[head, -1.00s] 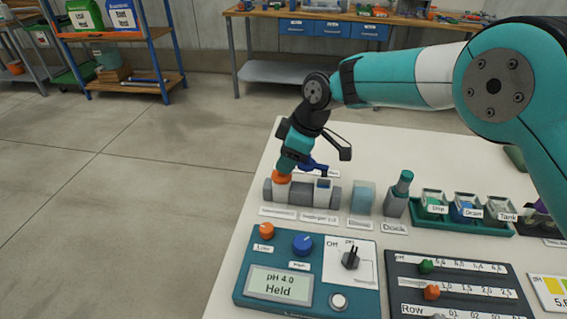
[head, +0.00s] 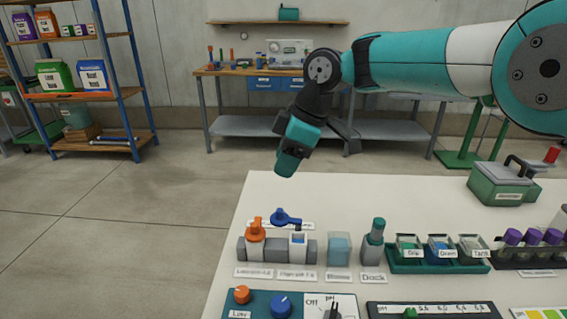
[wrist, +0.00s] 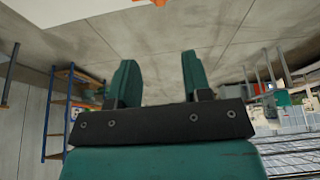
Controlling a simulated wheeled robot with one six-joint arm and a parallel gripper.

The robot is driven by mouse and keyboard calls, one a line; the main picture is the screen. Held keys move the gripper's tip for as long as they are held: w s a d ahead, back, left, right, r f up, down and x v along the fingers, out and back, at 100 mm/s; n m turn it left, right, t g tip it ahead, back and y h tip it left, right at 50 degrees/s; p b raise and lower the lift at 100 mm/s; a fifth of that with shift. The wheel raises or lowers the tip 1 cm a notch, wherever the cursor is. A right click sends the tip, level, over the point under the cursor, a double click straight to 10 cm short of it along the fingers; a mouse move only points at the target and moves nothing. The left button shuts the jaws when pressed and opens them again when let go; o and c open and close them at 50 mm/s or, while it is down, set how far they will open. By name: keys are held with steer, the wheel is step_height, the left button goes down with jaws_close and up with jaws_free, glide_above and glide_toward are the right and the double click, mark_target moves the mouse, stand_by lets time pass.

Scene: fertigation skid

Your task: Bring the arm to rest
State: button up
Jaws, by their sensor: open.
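My arm reaches in from the right in the head view, with its wrist bent downward. My gripper (head: 287,160) hangs in the air above the far left edge of the white table (head: 330,195), apart from everything on it. In the wrist view my gripper (wrist: 158,78) shows two teal fingers spread apart with nothing between them.
A teal control panel (head: 258,299) lies at the table front. Beside the valves stand a dock bottle (head: 373,243), a tray of small cups (head: 435,266) and purple-capped vials (head: 532,237). A green case (head: 503,184) sits back right. The floor left is clear.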

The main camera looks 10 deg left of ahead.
steer(key=s+d+r+m+p, duration=0.1)
steer(key=s+d+r+m, duration=0.3)
steer(key=d, duration=0.4)
steer(key=s+d+r+m+p, duration=0.1)
steer(key=s+d+r+m, duration=0.2)
steer(key=s+d, duration=0.35)
steer(key=s+d+f+m, duration=0.3)
steer(key=s+d+m, duration=0.3)
steer(key=s+d, duration=0.5)
steer(key=s, duration=0.4)
steer(key=shift+s+d+t+p, duration=0.4)
